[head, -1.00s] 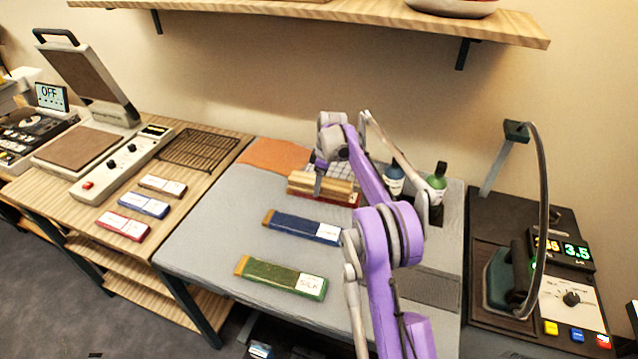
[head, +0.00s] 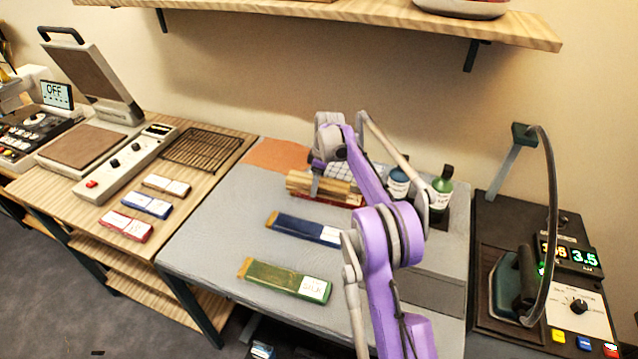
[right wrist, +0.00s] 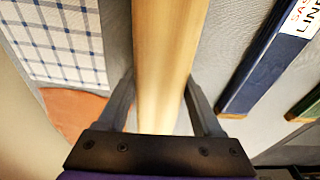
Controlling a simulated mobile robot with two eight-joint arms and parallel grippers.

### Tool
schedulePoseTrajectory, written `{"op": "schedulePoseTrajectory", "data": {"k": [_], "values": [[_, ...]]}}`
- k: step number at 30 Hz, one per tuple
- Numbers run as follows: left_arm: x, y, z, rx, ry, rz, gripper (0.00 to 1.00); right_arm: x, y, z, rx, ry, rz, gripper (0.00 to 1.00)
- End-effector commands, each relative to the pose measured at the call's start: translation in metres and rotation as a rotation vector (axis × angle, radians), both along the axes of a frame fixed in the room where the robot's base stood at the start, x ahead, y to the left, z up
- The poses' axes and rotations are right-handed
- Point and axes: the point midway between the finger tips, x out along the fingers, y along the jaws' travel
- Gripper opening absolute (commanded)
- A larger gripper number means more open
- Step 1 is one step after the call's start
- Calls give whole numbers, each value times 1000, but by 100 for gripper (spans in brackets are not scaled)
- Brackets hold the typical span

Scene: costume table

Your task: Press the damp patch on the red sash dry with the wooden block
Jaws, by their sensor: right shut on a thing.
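My right gripper (head: 317,184) is shut on the wooden block (head: 298,182), which lies lengthwise over the red sash (head: 325,202) on the grey table (head: 205,240). In the right wrist view the block (right wrist: 165,50) runs between the two fingers (right wrist: 160,105). Only a thin red edge of the sash shows below the block in the head view, and the damp patch is hidden. I cannot tell whether the block touches the sash. My left gripper is not in view.
A blue sash (head: 300,229) and a green sash (head: 285,279) lie nearer on the table. A checked cloth (right wrist: 60,40) and an orange cloth (head: 275,154) lie behind the block. Bottles (head: 441,187) stand at the back right. A black rack (head: 202,150) is left.

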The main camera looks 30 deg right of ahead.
Motion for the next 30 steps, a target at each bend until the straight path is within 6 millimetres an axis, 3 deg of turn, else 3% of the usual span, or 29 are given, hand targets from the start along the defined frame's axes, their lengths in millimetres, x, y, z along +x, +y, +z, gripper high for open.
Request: {"op": "schedulePoseTrajectory", "data": {"k": [11, 14, 30], "values": [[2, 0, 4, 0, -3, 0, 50, 2, 6, 0, 1, -1, 0, 0], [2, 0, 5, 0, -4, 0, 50, 1, 7, 18, 1, -1, 0, 0], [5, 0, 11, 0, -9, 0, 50, 2, 13, 27, 1, -1, -1, 0]]}}
